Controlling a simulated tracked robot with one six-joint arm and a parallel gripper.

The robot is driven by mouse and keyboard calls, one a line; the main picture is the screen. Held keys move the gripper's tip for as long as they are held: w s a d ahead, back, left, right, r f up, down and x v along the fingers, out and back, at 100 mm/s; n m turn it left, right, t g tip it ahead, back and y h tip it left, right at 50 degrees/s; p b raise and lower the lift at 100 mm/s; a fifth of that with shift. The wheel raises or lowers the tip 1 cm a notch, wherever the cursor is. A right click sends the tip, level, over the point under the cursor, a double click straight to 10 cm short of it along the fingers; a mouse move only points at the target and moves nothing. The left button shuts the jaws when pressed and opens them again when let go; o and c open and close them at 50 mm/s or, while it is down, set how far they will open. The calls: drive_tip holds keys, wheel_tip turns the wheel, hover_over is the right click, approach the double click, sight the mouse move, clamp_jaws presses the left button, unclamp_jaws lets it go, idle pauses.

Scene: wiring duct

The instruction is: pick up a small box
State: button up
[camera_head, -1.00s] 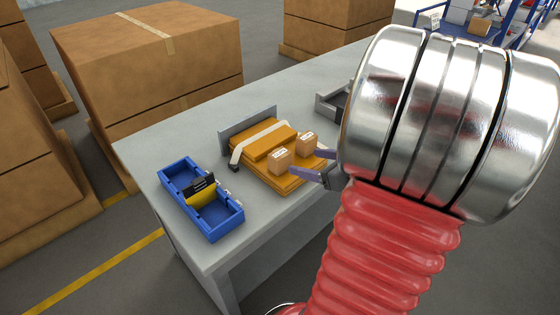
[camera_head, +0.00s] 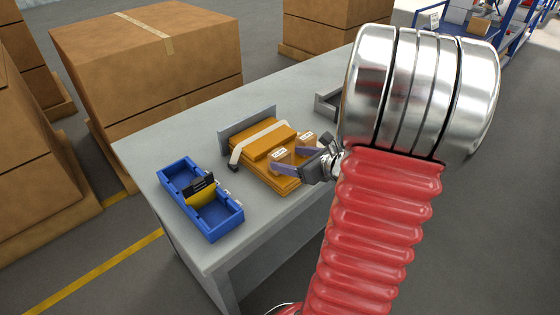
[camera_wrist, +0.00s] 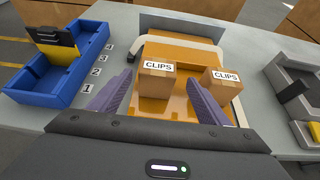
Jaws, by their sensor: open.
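Two small brown boxes labelled CLIPS sit on an orange case. The left box (camera_wrist: 156,82) stands between the lines of my two fingers in the wrist view, just beyond their tips. The right box (camera_wrist: 222,84) stands beside it, past the right finger. In the head view the left box (camera_head: 279,160) is partly hidden by my fingers. My gripper (camera_wrist: 154,90) is open and empty, with its purple fingers spread low over the near part of the orange case (camera_wrist: 180,50). I cannot tell whether a finger touches a box.
A blue bin (camera_head: 218,217) with a yellow and black item inside stands left of the case. A grey plate (camera_head: 246,120) stands upright behind the case. A grey tray (camera_wrist: 298,92) lies to the right. The grey tabletop (camera_head: 160,145) is clear at its far left.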

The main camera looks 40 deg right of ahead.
sight(284, 158)
drive_tip(key=shift+w, duration=0.15)
drive_tip(key=shift+a+x, duration=0.1)
drive_tip(key=shift+x, duration=1.15)
drive_tip(key=shift+a+x, duration=0.15)
drive_tip(key=shift+x, duration=1.1)
drive_tip(key=shift+c, duration=0.3)
drive_tip(key=c, duration=1.1)
